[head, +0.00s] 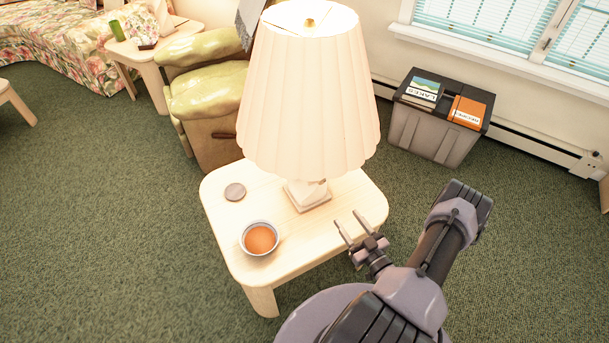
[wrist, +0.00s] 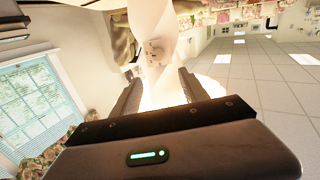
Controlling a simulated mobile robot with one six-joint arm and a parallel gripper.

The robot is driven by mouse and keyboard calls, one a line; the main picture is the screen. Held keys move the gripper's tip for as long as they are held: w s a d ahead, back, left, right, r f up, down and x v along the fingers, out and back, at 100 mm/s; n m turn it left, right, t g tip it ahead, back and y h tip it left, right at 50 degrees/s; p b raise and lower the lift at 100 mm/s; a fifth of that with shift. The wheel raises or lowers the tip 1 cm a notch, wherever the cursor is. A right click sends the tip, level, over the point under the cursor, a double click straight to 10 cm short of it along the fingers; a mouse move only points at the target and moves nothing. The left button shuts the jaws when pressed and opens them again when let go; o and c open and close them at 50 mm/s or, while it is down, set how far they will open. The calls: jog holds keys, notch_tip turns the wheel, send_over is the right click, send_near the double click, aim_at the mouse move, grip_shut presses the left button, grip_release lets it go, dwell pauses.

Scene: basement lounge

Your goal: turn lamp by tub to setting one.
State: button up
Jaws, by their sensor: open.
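The lamp (head: 310,90) has a large pleated cream shade and a pale square base (head: 308,195), and it stands upright on a light wooden side table (head: 215,205). The shade hides most of its stem. My gripper (head: 347,217) is open and empty at the table's right edge, right of the lamp base and apart from it. In the wrist view, which is turned over, the pale lamp body (wrist: 172,22) shows beyond the open fingers, with a small knob-like part on it. A bright glow shows between the fingers. The grey tub (head: 430,135) stands on the floor behind, to the right.
A green-cushioned brown chair (head: 205,90) stands close behind the table. Books (head: 467,112) lie on the tub. Carpet is clear at left.

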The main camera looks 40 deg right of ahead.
jog(key=w+d+b, duration=0.2)
jog(key=w+b, duration=0.2)
jog(key=w, duration=1.2)
jog(key=shift+w+d+f+m, duration=0.15)
jog(key=shift+d+m, duration=0.15)
jog(key=shift+d, duration=0.1)
grip_shut()
